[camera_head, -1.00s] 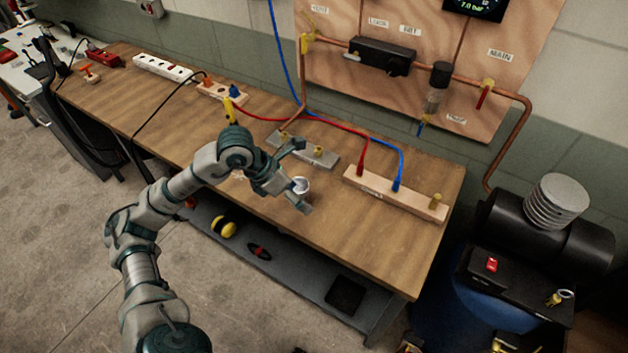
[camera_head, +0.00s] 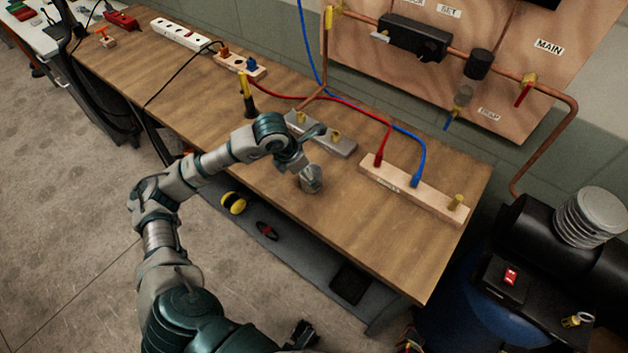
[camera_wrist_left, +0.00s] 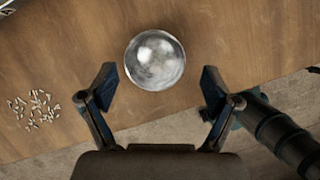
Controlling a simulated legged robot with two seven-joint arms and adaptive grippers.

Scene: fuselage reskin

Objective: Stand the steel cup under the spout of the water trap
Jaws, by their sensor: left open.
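The steel cup (camera_wrist_left: 154,60) shows as a shiny round shape on the wooden bench in my left wrist view, just ahead of and between my fingertips. My left gripper (camera_wrist_left: 157,86) is open, with one finger either side of the near part of the cup and visible gaps to it. In the head view the cup (camera_head: 312,180) is partly hidden by my gripper, near the bench's front edge. The water trap (camera_head: 463,96) hangs on the wall board at the upper right, a clear bowl under a black cap. Its spout (camera_head: 449,124) points down, with a blue part.
A grey metal block (camera_head: 322,135) and a wooden strip with red and blue hose ends (camera_head: 412,190) lie between cup and wall. A yellow-and-black tool (camera_head: 246,96) stands farther left. Small loose pieces (camera_wrist_left: 35,110) lie left of the cup. The bench's right front is clear.

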